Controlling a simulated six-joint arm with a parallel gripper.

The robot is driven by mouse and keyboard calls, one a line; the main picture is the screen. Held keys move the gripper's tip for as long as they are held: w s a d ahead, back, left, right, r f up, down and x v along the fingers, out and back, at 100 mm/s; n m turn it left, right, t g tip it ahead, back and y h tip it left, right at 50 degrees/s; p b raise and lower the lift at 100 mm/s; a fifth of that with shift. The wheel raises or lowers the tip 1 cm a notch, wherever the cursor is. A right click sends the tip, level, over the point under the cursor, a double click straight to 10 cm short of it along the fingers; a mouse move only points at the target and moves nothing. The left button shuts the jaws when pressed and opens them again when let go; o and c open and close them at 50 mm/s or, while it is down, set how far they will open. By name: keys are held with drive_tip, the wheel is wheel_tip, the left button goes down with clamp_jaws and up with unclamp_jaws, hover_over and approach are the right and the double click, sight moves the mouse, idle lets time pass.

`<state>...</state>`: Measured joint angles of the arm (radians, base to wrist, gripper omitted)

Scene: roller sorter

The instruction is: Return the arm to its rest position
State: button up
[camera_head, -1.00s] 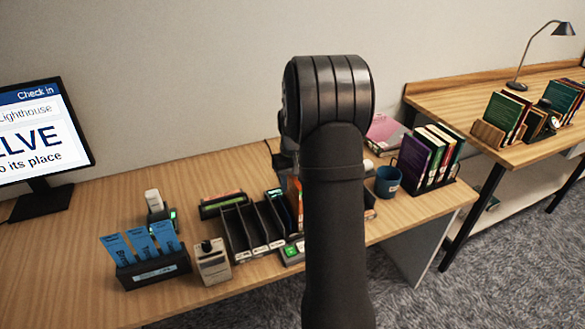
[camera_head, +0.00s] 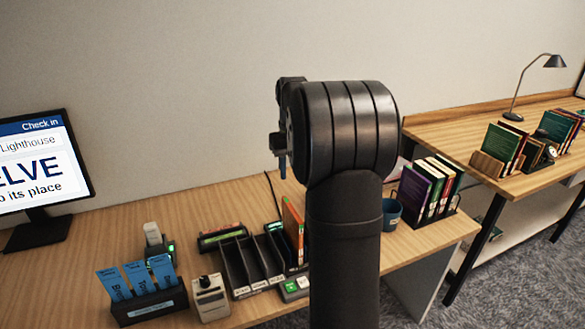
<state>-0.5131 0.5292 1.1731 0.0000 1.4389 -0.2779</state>
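My arm rises in front of the desk, its dark forearm and large ribbed joint filling the middle of the view. A small part of my gripper (camera_head: 281,145) shows at the left side of that joint, high above the desk sorter. A narrow bluish tip points down from it. The joint hides the rest, so I cannot tell whether the fingers are open or shut, or whether they hold anything.
A black slotted sorter (camera_head: 252,262) stands on the desk, with an orange book (camera_head: 292,228) upright at its right end. Left are a blue-card holder (camera_head: 150,305), a beige device (camera_head: 210,297) and a monitor (camera_head: 40,165). Right are a blue mug (camera_head: 391,214) and racked books (camera_head: 430,188).

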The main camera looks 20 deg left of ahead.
sight(292, 215)
idle(0.5)
wheel_tip(292, 215, down, 17)
drive_tip(key=shift+f, duration=0.2)
drive_tip(key=shift+r, duration=0.2)
drive_tip(key=shift+r, duration=0.1)
idle(0.4)
wheel_tip(292, 215, up, 16)
wheel_tip(292, 215, down, 17)
drive_tip(key=shift+r, duration=0.1)
wheel_tip(292, 215, up, 11)
drive_tip(key=shift+f, duration=0.15)
drive_tip(key=s+a+r, duration=0.5)
drive_tip(key=a, duration=0.1)
drive_tip(key=shift+s, duration=0.4)
